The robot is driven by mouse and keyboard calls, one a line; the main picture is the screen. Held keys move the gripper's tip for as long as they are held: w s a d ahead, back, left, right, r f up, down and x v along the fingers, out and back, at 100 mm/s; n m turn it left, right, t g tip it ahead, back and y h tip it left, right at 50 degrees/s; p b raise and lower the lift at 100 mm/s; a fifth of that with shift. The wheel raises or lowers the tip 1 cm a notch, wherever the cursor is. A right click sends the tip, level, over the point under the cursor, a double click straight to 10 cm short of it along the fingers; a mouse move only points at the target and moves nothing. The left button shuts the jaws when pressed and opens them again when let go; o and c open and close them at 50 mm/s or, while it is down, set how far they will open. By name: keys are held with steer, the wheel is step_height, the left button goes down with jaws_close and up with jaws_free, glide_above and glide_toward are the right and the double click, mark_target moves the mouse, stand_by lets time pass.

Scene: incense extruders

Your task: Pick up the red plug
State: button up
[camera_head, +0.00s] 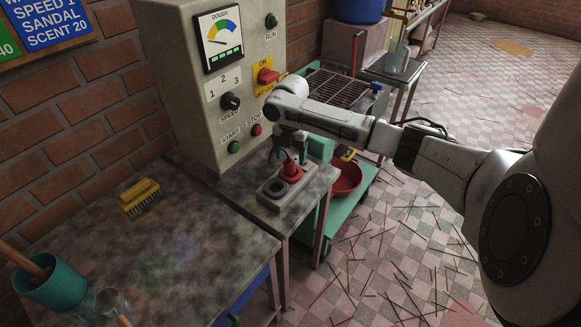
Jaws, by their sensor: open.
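The red plug (291,172) sits upright in a grey block (275,201) on the small table to the right of the stained bench. A dark round hole (275,187) shows in the block just left of the plug. My gripper (288,158) is open and points down over the plug, its fingers close around the plug's top. From this view I cannot tell whether the fingers touch it.
A control cabinet (207,133) with a red switch and buttons stands right behind the block. A yellow brush (140,195), a teal cup (56,284) and a glass jar (111,303) are on the left bench. A red bowl (347,178) sits on a green cart at right. Sticks litter the floor.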

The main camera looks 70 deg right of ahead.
mark_target(291, 161)
steer(key=shift+f+p, duration=0.4)
steer(key=shift+f, duration=1.75)
steer(key=c, duration=1.1)
steer(key=shift+c, duration=0.2)
